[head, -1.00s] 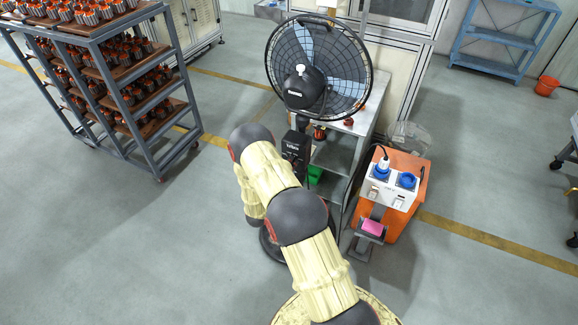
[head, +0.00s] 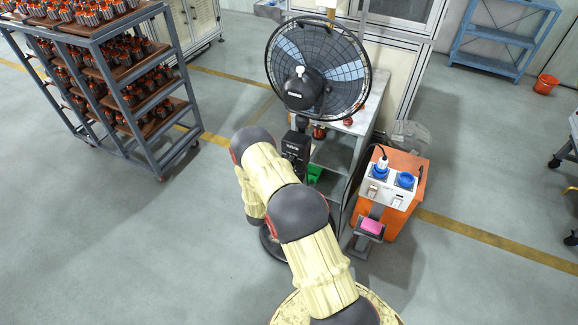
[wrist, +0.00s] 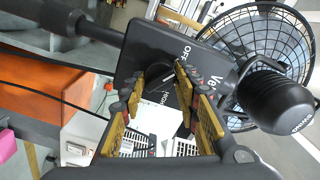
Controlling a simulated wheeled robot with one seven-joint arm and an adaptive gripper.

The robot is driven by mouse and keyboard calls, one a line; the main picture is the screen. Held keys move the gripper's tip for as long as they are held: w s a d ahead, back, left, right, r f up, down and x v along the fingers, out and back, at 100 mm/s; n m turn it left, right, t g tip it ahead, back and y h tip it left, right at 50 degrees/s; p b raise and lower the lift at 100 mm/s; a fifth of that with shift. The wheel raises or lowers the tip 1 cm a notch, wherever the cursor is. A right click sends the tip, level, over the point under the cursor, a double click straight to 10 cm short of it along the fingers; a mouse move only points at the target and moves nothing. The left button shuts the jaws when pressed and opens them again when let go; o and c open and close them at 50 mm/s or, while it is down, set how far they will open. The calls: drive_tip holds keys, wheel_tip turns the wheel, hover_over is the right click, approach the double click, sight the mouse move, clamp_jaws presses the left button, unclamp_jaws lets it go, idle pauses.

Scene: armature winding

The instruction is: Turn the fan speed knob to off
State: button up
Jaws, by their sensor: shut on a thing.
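The black fan control box (head: 295,147) sits on the fan's pole in the head view. It also shows close up in the wrist view (wrist: 143,49), tilted, with the letters "OFF" and part of a brand name on its face. My gripper (wrist: 163,82) is at the face of this box, its two yellow-padded fingers closed around the dark speed knob (wrist: 157,108). In the head view my arm hides the gripper and the knob.
The large caged fan (head: 318,68) stands above the box, beside a grey metal table (head: 369,105). An orange cabinet with blue-capped sockets (head: 411,160) stands to the right. A rack of armatures (head: 122,115) is at the left. The floor between is clear.

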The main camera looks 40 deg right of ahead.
drive_tip(key=shift+w+n, duration=0.1)
drive_tip(key=shift+n, duration=0.5)
drive_tip(key=o, duration=1.2)
drive_tip(key=shift+c, duration=0.2)
drive_tip(key=v, duration=1.2)
drive_tip(key=shift+f, duration=0.1)
